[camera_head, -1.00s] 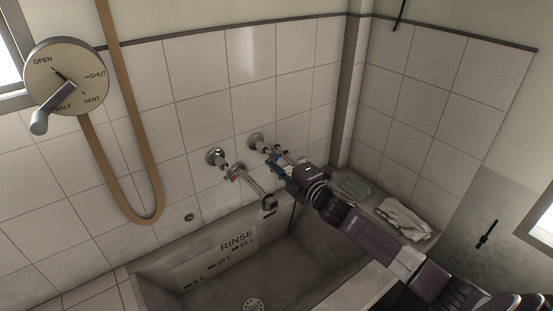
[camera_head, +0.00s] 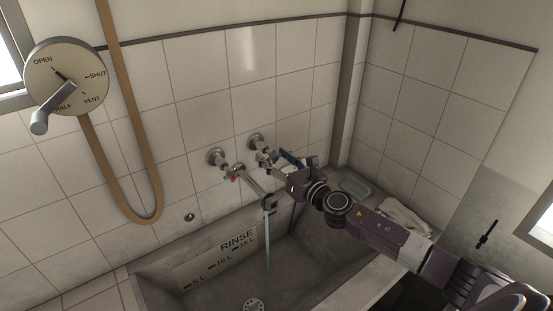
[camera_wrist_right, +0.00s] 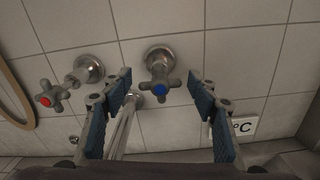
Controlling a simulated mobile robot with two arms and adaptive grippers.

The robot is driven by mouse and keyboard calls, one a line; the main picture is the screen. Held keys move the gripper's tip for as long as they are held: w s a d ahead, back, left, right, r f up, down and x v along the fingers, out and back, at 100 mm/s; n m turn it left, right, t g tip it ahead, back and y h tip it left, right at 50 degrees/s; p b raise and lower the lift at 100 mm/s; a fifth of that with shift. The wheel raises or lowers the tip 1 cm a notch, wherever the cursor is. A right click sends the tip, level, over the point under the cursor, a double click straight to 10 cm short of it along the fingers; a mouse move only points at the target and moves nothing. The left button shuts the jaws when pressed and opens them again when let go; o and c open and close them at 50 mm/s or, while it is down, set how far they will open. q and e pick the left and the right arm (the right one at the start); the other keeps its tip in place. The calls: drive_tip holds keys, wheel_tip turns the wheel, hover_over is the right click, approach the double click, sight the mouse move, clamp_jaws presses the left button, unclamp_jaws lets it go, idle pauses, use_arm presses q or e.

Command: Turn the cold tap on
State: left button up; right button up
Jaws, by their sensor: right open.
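The cold tap is a grey cross handle with a blue centre (camera_wrist_right: 160,89) on a round wall flange. In the head view its flange (camera_head: 256,141) shows on the tiled wall, with the handle partly hidden by my gripper. My right gripper (camera_head: 279,160) is open at this tap. In the wrist view its blue-padded fingers (camera_wrist_right: 160,93) stand apart on either side of the handle, with gaps showing. A pale stream of water (camera_head: 267,240) falls from the spout (camera_head: 255,187) into the tub. My left gripper is not in view.
The hot tap with a red centre (camera_wrist_right: 45,101) is just left of the cold one. The concrete tub (camera_head: 315,262) lies below. A folded cloth (camera_head: 405,220) lies on the right ledge. A brown hose (camera_head: 152,180) hangs on the left wall.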

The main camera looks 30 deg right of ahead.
sight(276, 160)
drive_tip(key=shift+s+d+f+b, duration=0.1)
drive_tip(key=shift+s+d+b, duration=0.1)
drive_tip(key=shift+s, duration=1.2)
drive_tip(key=shift+s+d+b, duration=0.1)
drive_tip(key=shift+s+d, duration=0.1)
drive_tip(key=shift+s, duration=1.15)
drive_tip(key=shift+s+d, duration=0.1)
drive_tip(key=shift+s, duration=0.6)
